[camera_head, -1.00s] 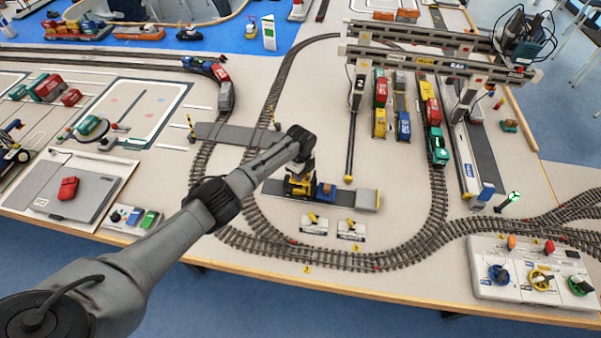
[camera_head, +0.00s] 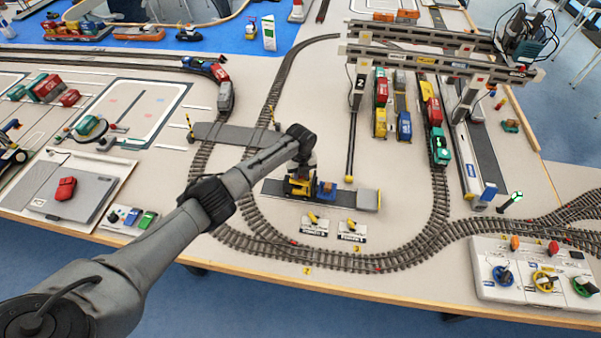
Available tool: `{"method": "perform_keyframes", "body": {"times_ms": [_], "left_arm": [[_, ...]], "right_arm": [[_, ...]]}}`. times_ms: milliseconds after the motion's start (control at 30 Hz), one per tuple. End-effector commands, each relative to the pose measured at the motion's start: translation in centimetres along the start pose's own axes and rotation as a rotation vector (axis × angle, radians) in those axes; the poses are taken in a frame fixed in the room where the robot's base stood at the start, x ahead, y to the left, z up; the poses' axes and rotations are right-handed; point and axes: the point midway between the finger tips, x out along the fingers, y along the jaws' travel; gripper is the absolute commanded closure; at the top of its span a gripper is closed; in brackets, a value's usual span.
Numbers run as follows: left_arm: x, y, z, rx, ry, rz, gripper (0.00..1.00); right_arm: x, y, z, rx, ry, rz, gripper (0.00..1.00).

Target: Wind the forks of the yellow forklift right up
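The yellow forklift (camera_head: 298,187) stands on a dark grey strip (camera_head: 350,197) inside the rail loop, with a blue block (camera_head: 325,190) at its right side. My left gripper (camera_head: 304,168) points down right over the forklift, at its upper part. The fingers are small and dark and partly merge with the forklift, so I cannot see whether they are open or shut or touching it. The fork height is too small to make out. My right gripper is not in view.
Two yellow levers on white plates (camera_head: 314,225) (camera_head: 351,231) stand just in front of the strip. Train track (camera_head: 270,240) curves around them. A gantry crane (camera_head: 440,62) spans wagons at the back right. A control panel (camera_head: 530,270) with knobs sits at the front right.

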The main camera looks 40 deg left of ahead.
Motion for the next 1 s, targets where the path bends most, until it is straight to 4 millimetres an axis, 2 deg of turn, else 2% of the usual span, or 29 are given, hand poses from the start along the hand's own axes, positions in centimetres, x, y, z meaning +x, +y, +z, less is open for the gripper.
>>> {"method": "perform_keyframes", "body": {"times_ms": [600,633,900,1000], "left_arm": [[-0.08,-0.01,0.04,0.037,-0.001,-0.001,0.99],[-0.08,-0.01,0.05,0.037,-0.001,-0.001,0.74],[-0.05,0.01,0.04,0.036,0.000,0.000,0.49],[-0.03,0.02,0.03,0.036,0.000,0.000,0.49]], "right_arm": [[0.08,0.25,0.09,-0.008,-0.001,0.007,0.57],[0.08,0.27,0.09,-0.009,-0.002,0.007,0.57],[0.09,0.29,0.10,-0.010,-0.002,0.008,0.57],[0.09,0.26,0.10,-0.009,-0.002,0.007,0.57]]}}
